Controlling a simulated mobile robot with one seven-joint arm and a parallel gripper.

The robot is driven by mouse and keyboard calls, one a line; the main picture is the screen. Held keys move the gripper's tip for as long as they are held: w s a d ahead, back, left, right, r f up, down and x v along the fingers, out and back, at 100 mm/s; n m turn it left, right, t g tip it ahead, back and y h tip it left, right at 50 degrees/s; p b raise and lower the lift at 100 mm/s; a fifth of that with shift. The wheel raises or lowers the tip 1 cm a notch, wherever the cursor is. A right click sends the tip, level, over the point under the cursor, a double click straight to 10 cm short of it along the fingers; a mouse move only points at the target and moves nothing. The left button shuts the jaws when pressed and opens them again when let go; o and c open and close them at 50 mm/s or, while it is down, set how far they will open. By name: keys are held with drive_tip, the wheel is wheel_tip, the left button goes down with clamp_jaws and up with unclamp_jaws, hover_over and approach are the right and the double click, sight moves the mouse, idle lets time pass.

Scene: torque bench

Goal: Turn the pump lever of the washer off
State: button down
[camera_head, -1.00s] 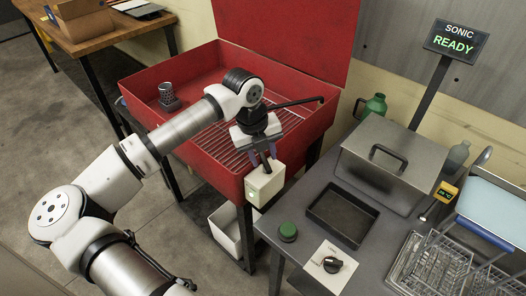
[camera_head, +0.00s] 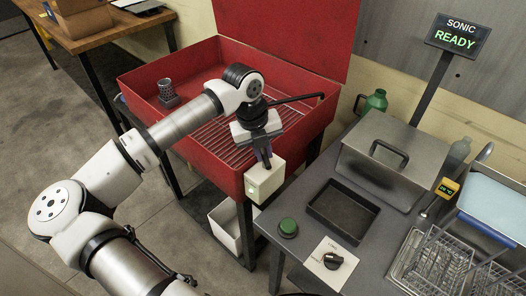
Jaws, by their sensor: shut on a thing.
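The washer (camera_head: 205,148) is a red open basin with a wire rack inside and a raised red lid. A white switch box (camera_head: 265,181) with a small green light is fixed to its front right corner. My gripper (camera_head: 265,163) points down at the top of this box, with its fingers closed together there. The pump lever is hidden by the fingers, so its position cannot be made out. The green light on the box is lit.
A grey bench at right holds a black tray (camera_head: 342,210), a lidded steel tank (camera_head: 385,165), a green button (camera_head: 287,228), a black knob (camera_head: 333,260) and wire baskets (camera_head: 440,262). A metal mesh cup (camera_head: 168,94) stands in the basin. A sign reads SONIC READY (camera_head: 458,38).

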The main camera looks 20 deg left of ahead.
drive_tip(key=m+b, duration=0.2)
drive_tip(key=shift+w+f+b, duration=0.1)
drive_tip(key=shift+f+b, duration=0.15)
drive_tip(key=shift+b, duration=0.1)
drive_tip(key=m+b, duration=0.2)
drive_tip(key=shift+m+g+b, duration=0.3)
drive_tip(key=shift+g, duration=0.1)
drive_tip(key=m+b, duration=0.2)
drive_tip(key=m, duration=0.1)
drive_tip(key=shift+w+r+m+g, duration=0.15)
drive_tip(key=shift+m+g, duration=0.15)
drive_tip(key=shift+g, duration=0.1)
drive_tip(key=shift+d+r+m+b, duration=0.1)
drive_tip(key=shift+m+b, duration=0.65)
drive_tip(key=shift+m, duration=0.75)
drive_tip(key=shift+g, duration=0.3)
drive_tip(key=c, duration=1.4)
unclamp_jaws()
drive_tip(key=shift+r, duration=0.15)
wheel_tip(320, 180, up, 13)
drive_tip(key=w+a+b, duration=0.1)
drive_tip(key=a, duration=0.1)
drive_tip(key=shift+a+r, duration=0.2)
drive_tip(key=shift+a, duration=0.05)
